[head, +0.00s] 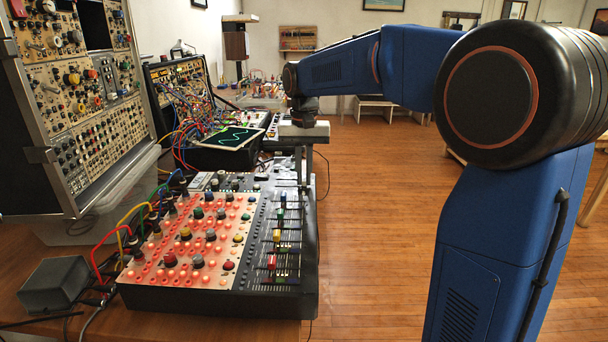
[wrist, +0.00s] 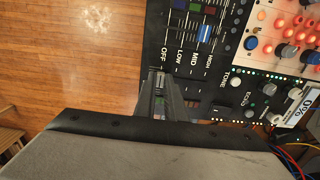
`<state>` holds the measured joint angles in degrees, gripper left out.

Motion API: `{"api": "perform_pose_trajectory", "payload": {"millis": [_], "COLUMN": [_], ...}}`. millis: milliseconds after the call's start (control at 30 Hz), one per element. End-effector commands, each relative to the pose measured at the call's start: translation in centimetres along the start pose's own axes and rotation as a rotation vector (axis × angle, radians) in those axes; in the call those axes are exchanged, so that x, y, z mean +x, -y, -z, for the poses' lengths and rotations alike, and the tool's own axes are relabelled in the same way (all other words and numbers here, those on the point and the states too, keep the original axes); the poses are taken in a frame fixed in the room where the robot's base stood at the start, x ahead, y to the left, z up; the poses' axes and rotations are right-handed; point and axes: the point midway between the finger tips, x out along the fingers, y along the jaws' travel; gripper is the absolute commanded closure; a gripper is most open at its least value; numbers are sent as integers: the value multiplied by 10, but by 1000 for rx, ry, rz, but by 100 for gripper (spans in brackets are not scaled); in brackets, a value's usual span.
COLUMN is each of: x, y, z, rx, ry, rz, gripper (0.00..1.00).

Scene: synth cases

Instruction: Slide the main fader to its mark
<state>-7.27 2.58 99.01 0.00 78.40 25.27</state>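The mixing console (head: 215,240) lies on the table with a strip of sliding faders along its right side. Its fader caps include a red cap (head: 271,262), a yellow cap (head: 277,236) and a green cap (head: 281,215). In the wrist view a blue fader cap (wrist: 204,33) stands near the printed scale OFF, LOW, MID, HIGH (wrist: 187,58). I cannot tell which fader is the main one. My gripper (head: 304,183) points down at the console's far right edge.
A tall synth rack (head: 75,100) stands left of the console, with patch cables and a tablet (head: 232,138) behind. A dark box (head: 55,283) sits at the front left. Open wooden floor (head: 375,230) lies right of the console.

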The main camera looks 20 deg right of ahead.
Motion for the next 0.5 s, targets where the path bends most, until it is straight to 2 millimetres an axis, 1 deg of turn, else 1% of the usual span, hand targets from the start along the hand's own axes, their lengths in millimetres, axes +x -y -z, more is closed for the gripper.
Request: {"api": "perform_pose_trajectory", "payload": {"millis": [133,333,500], "x": [0,0,0], "y": [5,25,25], "z": [0,0,0], "rx": [-1,-2,0], "ry": [0,0,0], "rz": [0,0,0], "gripper": [100,100,100]}}
